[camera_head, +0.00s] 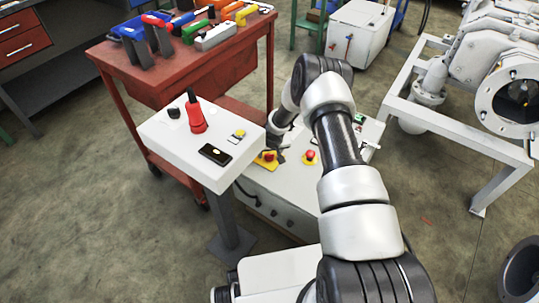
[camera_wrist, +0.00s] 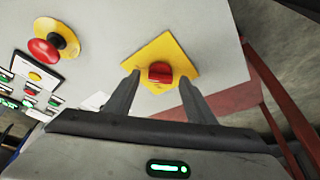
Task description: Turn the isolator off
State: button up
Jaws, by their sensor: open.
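The isolator is a red rotary knob (camera_wrist: 160,73) on a yellow diamond-shaped plate (camera_wrist: 172,52), set in the pale top of a control box. In the head view its yellow plate (camera_head: 266,161) shows near the box's left corner, partly hidden by my gripper. My gripper (camera_wrist: 158,80) is open, with one finger on each side of the knob in the wrist view. The fingers appear apart from the knob, and I cannot tell how close they are in height. The knob's grip bar looks roughly level across the wrist view.
A red mushroom button (camera_head: 310,155) on a yellow base sits beside the isolator. A white pedestal panel (camera_head: 170,140) with a red tool stands close to the left. A red tool cart (camera_head: 150,75) is behind. White machinery (camera_head: 490,60) stands at right.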

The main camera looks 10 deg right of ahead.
jog(key=shift+w+f, duration=0.1)
jog(key=shift+f, duration=0.15)
jog(key=c, duration=1)
jog(key=shift+c, duration=0.2)
